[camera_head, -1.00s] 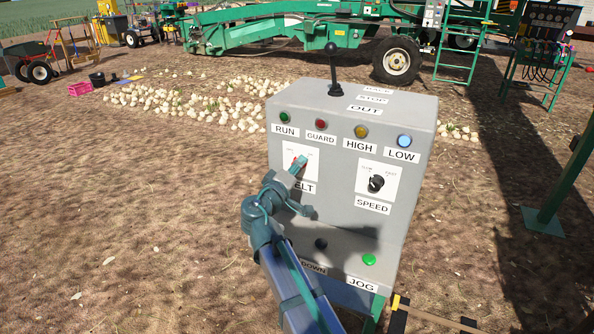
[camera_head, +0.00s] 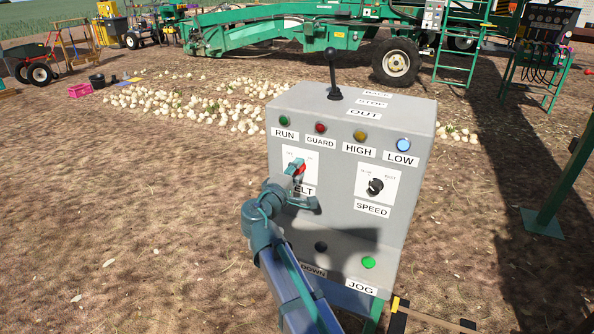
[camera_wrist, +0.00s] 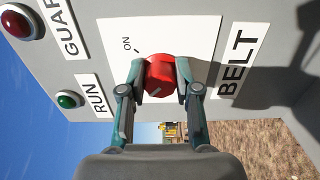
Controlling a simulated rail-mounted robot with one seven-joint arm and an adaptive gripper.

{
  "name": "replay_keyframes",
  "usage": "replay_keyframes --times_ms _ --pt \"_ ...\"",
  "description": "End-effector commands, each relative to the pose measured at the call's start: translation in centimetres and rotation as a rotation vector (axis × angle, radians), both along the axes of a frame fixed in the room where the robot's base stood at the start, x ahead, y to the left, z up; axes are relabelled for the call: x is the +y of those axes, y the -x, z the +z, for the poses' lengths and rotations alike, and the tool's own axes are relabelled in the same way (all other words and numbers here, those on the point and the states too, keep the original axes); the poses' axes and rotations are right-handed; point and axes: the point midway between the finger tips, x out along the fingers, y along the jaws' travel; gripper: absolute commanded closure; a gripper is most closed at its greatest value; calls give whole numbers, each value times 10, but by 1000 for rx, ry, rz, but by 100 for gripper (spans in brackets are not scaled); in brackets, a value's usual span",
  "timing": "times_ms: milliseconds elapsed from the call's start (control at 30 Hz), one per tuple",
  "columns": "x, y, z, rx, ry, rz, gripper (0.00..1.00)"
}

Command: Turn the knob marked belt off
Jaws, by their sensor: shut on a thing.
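The red belt knob (camera_wrist: 159,75) sits on a white plate (camera_wrist: 205,40) above the BELT label (camera_wrist: 238,62) on the grey control box (camera_head: 330,230). My gripper (camera_wrist: 160,82) has one finger on each side of the knob and is shut on it. In the wrist view a pale pointer line shows on the knob's face, and the word ON is readable on the plate. The OFF mark is not readable in the wrist view. In the head view my gripper (camera_head: 295,172) partly covers the knob and the BELT label.
A black SPEED knob (camera_head: 375,186) is to the right. RUN, GUARD, HIGH and LOW lamps line the top; LOW (camera_head: 403,145) is pale blue. A black lever (camera_head: 333,75) stands on top. DOWN (camera_head: 321,246) and green JOG (camera_head: 368,262) buttons sit below.

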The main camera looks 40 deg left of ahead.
Motion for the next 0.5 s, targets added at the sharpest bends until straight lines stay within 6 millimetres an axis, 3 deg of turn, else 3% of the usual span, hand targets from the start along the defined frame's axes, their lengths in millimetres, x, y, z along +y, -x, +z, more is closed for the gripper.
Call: replay_keyframes --times_ms 233,267,400,500 --pt "0 0 0 -1 3 0 100" --pt "0 0 0 0 2 0 66" --pt "0 0 0 0 2 0 43" --pt "0 0 0 0 1 0 43"
